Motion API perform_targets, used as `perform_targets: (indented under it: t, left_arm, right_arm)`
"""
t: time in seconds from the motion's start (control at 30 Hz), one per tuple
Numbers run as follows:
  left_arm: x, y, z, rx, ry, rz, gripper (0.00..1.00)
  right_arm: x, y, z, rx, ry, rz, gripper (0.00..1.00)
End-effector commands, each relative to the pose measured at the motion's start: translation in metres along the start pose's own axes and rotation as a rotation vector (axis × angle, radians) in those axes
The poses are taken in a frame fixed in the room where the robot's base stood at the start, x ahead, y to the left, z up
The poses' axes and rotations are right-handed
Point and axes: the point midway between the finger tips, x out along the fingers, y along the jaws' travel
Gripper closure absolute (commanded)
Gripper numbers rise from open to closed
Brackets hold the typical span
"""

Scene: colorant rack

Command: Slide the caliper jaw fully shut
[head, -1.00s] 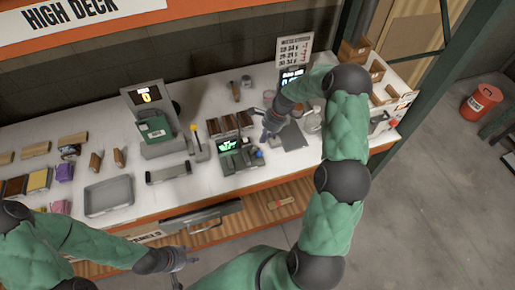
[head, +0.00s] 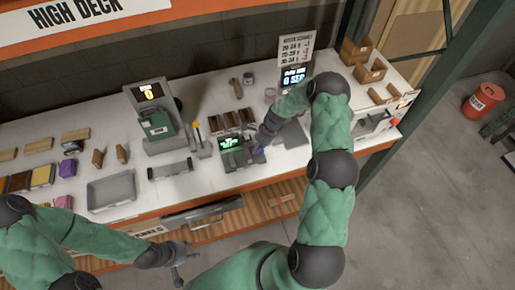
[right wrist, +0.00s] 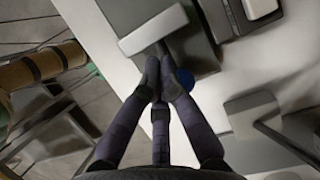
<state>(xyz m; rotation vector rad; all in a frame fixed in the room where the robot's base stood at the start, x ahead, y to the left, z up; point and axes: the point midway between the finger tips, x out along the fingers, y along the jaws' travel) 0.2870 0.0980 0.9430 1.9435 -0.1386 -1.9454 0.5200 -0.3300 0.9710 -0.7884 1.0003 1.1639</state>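A dark grey device with a lit green readout (head: 231,143), which looks like the caliper, stands near the front edge of the counter. My right gripper (head: 259,150) is at its right end, and the arm hides part of it. In the right wrist view the fingertips of my right gripper (right wrist: 163,78) are drawn together beside a grey block with a pale bar (right wrist: 152,30). A blue ball (right wrist: 185,79) is partly hidden behind the fingers. Contact and the jaw gap cannot be made out. My left gripper (head: 184,268) is empty, its fingers apart, in front of the counter.
A grey two-ended fixture (head: 170,171) and an empty grey tray (head: 111,191) stand left of the device. A row of brown blocks (head: 232,119) is behind it. A lit timer display (head: 293,77) stands behind my right arm.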

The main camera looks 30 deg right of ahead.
Motion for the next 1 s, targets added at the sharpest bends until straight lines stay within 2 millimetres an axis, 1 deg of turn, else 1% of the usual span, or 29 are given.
perform_targets:
  t: [0.17, 0.27, 0.4, 0.5, 0.6, 0.87, 1.0]
  left_arm:
    - [0.000, 0.000, 0.000, 0.000, 0.000, 0.000, 0.60]
    - [0.002, -0.001, 0.000, 0.000, 0.000, 0.000, 0.60]
    - [0.004, -0.001, 0.000, 0.000, 0.000, 0.000, 0.60]
    - [0.004, -0.002, 0.000, 0.000, 0.000, 0.000, 0.60]
    - [0.004, -0.002, 0.000, 0.000, 0.000, 0.000, 0.60]
    - [0.004, -0.002, 0.000, 0.000, 0.000, 0.000, 0.60]
    - [0.001, 0.000, 0.000, 0.000, 0.000, 0.000, 0.60]
  right_arm:
    - [0.001, 0.000, 0.003, -0.001, 0.000, 0.001, 1.00]
    - [0.007, 0.000, 0.018, -0.004, -0.001, 0.002, 1.00]
    - [0.018, 0.000, 0.044, -0.004, -0.001, 0.002, 1.00]
    - [0.022, 0.000, 0.055, -0.002, -0.001, 0.002, 1.00]
    - [0.024, 0.000, 0.059, 0.000, -0.001, 0.002, 1.00]
    - [0.024, 0.001, 0.059, 0.001, -0.001, 0.002, 1.00]
    - [0.018, 0.000, 0.059, 0.000, 0.000, 0.001, 1.00]
